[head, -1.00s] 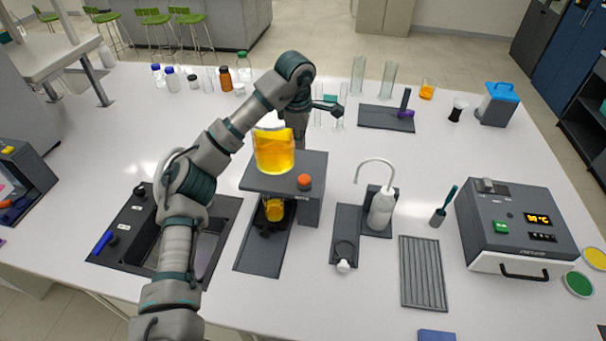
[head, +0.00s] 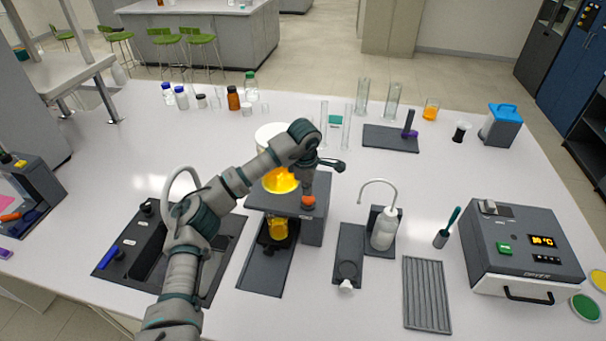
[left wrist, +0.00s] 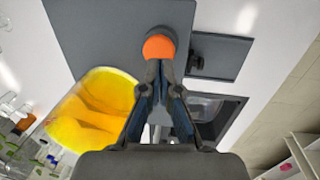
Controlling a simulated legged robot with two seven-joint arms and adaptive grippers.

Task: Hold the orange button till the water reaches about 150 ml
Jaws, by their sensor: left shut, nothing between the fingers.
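The dark membrane rig (head: 318,225) stands mid-table. Its orange button (head: 308,202) is on the right part of its top and also shows in the left wrist view (left wrist: 158,46). A large glass vessel of yellow liquid (head: 281,181) sits on top, partly hidden by my arm. A smaller vessel with yellow liquid (head: 278,229) stands under the top plate; its level cannot be read. My left gripper (head: 308,192) points down just above the button, shut and empty; its fingertips (left wrist: 154,66) are right at the button's edge. Whether they touch it is unclear. My right gripper is not in view.
A wash bottle (head: 384,230), a ribbed grey tray (head: 427,290) and a dryer box (head: 520,250) are to the right. Bottles (head: 233,98) and tall cylinders (head: 393,100) stand behind. The left rear table is clear.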

